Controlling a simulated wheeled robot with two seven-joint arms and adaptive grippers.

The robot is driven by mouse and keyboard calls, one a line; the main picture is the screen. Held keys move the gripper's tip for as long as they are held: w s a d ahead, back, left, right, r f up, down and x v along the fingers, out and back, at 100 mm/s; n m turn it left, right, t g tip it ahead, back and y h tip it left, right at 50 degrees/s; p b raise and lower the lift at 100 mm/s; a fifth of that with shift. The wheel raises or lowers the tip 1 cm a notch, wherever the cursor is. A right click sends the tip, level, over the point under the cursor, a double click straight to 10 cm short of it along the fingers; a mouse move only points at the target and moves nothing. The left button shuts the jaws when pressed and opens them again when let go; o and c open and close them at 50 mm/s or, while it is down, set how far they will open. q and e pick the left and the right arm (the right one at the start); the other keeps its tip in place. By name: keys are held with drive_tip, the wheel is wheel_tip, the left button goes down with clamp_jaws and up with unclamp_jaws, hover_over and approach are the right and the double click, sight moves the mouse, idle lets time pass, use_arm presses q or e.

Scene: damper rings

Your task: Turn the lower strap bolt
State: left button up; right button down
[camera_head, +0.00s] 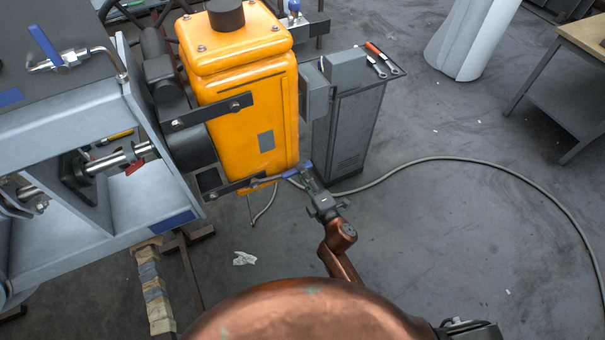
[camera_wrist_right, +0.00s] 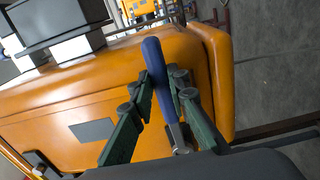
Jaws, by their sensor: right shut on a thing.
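The orange housing (camera_head: 236,135) is held to the grey frame by dark straps. The lower strap (camera_head: 229,189) crosses its bottom edge, and its bolt lies near the strap's right end. My right gripper (camera_head: 307,178) is just right of the housing's lower corner. It is shut on a blue-handled wrench (camera_head: 290,173), whose grey end reaches left to the lower strap bolt. I cannot tell whether it is seated on the bolt. In the right wrist view, the blue handle (camera_wrist_right: 154,62) stands between the two green-dark fingers of my right gripper (camera_wrist_right: 163,85). My left gripper is not in view.
The upper strap (camera_head: 207,113) with its bolt crosses the housing higher up. A grey cabinet (camera_head: 349,130) with tools on top stands to the right. A hose (camera_head: 440,158) curves across the floor. The grey frame (camera_head: 150,205) fills the left side. Floor at right is mostly open.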

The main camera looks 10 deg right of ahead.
drive_tip(key=shift+w+a, duration=0.15)
drive_tip(key=shift+w, duration=0.25)
drive_tip(key=c, duration=1.8)
unclamp_jaws()
drive_tip(key=shift+o, duration=0.2)
drive_tip(key=shift+c, duration=0.2)
drive_tip(key=c, duration=0.4)
